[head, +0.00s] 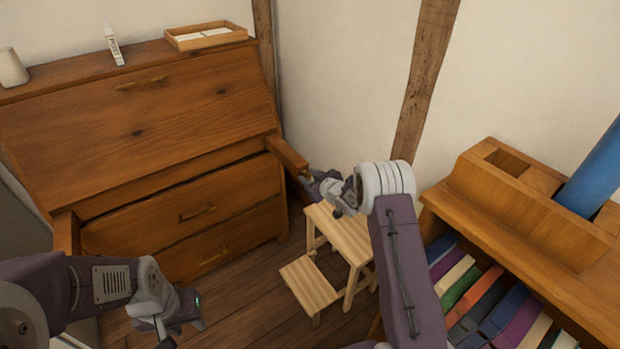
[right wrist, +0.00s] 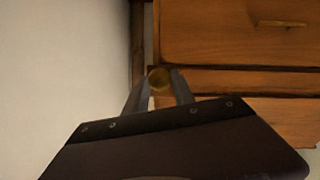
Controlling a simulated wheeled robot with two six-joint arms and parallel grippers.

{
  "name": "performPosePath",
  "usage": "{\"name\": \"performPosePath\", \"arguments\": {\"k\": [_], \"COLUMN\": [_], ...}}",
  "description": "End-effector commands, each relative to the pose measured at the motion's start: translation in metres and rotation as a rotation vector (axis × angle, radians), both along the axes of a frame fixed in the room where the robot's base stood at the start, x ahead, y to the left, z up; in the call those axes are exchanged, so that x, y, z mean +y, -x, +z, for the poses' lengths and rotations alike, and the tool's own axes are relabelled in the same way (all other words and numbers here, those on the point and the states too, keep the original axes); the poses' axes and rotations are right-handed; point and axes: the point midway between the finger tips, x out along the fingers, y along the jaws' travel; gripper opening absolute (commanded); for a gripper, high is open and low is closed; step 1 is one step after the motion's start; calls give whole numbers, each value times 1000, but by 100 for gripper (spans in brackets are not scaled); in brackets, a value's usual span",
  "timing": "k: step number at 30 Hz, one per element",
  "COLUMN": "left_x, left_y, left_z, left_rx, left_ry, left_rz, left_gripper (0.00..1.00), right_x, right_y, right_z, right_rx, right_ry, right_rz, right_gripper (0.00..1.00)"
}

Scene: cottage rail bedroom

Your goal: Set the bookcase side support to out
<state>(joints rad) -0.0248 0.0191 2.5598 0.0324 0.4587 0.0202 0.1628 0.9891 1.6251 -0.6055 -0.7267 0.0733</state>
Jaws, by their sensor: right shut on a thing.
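The bookcase side support (head: 287,154) is a wooden bar at the right of the wooden bureau (head: 150,130), beneath its closed sloping front. It juts forward from the bureau in the head view. My right gripper (head: 308,176) is at its front end. The other support (head: 66,233), at the bureau's left, also juts forward. My left gripper (head: 180,328) is low at the left, apart from the bureau; its jaw opening is unclear.
A light wooden step stool (head: 310,284) stands below my right arm. The bookcase (head: 530,222), with several books and a blue cylinder (head: 593,170), is at the right. A tray (head: 206,36), a tube (head: 113,45) and a pale cup (head: 12,68) stand on the bureau.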

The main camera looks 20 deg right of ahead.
Motion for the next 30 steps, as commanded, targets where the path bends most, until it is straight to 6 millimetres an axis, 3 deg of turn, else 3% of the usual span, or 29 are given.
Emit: {"name": "performPosePath", "arguments": {"k": [2,3,5,17,30], "left_x": [0,0,0,0,0], "left_y": [0,0,0,0,0], "left_z": [0,0,0,3,18], "left_rx": [0,0,0,0,0], "left_ry": [0,0,0,0,0], "left_rz": [0,0,0,0,0], "left_gripper": [36,36,36,36,36], "right_x": [0,0,0,-2,-21], "right_y": [0,0,0,7,77], "right_z": [-1,-1,-1,3,32], "right_rx": [3,3,3,4,3], "right_ry": [3,3,3,2,3], "right_rz": [1,1,1,0,-1], "right_gripper": [0,39,52,52,52]}}
